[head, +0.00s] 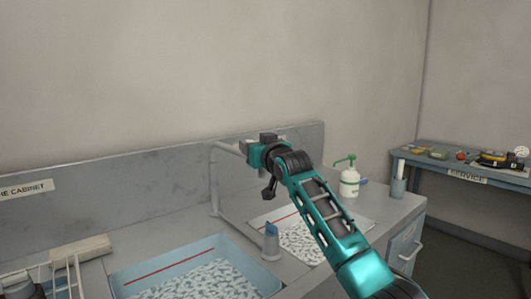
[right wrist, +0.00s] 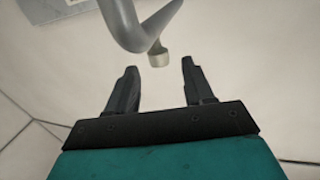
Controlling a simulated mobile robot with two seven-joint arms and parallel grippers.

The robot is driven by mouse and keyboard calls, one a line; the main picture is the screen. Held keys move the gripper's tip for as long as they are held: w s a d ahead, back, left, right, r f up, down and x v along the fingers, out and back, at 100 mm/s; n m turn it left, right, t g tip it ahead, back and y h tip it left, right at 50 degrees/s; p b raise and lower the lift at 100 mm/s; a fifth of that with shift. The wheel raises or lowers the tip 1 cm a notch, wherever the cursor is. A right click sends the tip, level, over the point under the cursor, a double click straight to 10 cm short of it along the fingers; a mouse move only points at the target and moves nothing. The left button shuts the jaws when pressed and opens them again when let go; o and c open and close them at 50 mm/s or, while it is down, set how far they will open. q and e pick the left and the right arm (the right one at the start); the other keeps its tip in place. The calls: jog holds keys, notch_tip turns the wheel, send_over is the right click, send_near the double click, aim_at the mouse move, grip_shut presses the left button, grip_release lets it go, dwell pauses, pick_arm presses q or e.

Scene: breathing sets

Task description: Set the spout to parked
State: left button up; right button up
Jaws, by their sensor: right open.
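The spout (head: 214,180) is a thin grey pipe standing behind the sinks in the head view. Its top bends to the right, and the far end is hidden behind my right gripper. In the right wrist view the curved spout (right wrist: 133,28) ends in a short pale nozzle. My right gripper (right wrist: 160,68) is open, with the nozzle showing between its two dark fingertips; I cannot tell whether they touch. In the head view my teal right arm reaches in from the lower right to the spout's end. My left gripper is not in view.
Two basins with red lines, the left one (head: 118,283) blue, sit in the counter. A blue-topped post (head: 271,243) stands between them. A service table (head: 467,176) stands beyond. A wire rack is at lower left.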

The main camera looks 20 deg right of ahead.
jog(key=s+d, duration=0.1)
jog(key=s, duration=0.5)
jog(key=shift+s, duration=0.15)
dwell(0.3)
